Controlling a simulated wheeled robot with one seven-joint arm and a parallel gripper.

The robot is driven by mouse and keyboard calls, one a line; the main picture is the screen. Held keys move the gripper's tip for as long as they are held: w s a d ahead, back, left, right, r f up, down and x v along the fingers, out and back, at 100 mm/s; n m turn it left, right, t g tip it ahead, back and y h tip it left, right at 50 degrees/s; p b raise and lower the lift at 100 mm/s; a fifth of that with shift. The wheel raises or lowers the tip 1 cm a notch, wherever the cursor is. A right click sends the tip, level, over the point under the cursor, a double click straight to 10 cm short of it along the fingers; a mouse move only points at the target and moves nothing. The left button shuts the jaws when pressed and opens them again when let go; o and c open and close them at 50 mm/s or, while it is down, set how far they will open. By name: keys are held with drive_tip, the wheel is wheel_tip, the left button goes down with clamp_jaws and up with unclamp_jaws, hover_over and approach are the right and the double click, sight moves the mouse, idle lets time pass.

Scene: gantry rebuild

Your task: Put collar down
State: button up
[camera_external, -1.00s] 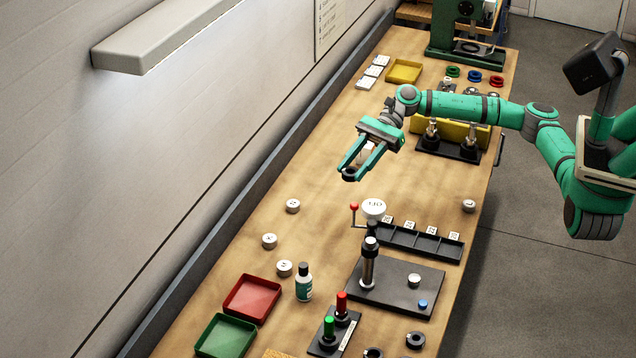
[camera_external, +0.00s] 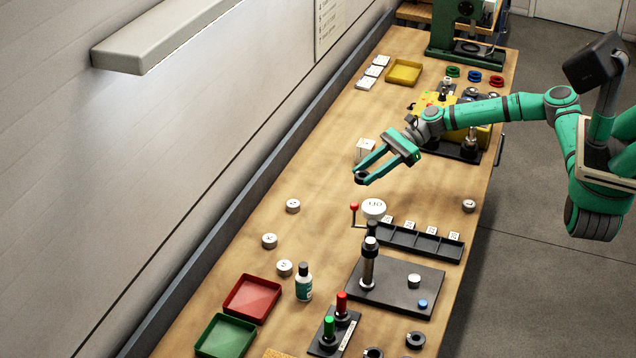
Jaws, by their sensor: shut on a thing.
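My gripper (camera_external: 363,178) is above the middle of the bench, its two green fingers pointing down and to the left. It is shut on a small dark ring, the collar (camera_external: 360,179), at its fingertips. The collar appears held above the wooden top; the exact height is hard to tell. Two similar dark collars stand at the front of the bench, one at the right (camera_external: 415,340) and one at the bottom edge (camera_external: 373,353).
A white block (camera_external: 364,149) stands just behind my fingers. A white round gauge (camera_external: 374,208) and a black divided tray (camera_external: 441,246) are in front. A black plate with a post (camera_external: 400,296) lies nearer. Bare wood (camera_external: 320,160) lies to the left.

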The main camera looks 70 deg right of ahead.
hover_over(350, 197)
drive_tip(key=f, duration=0.5)
drive_tip(key=shift+s+a+f, duration=0.1)
drive_tip(key=shift+s+f, duration=0.15)
drive_tip(key=shift+w+f, duration=0.4)
drive_tip(key=shift+f, duration=0.3)
drive_tip(key=shift+d+f, duration=0.2)
drive_tip(key=shift+f, duration=1.1)
drive_tip(key=shift+f, duration=0.2)
drive_tip(key=o, duration=1.2)
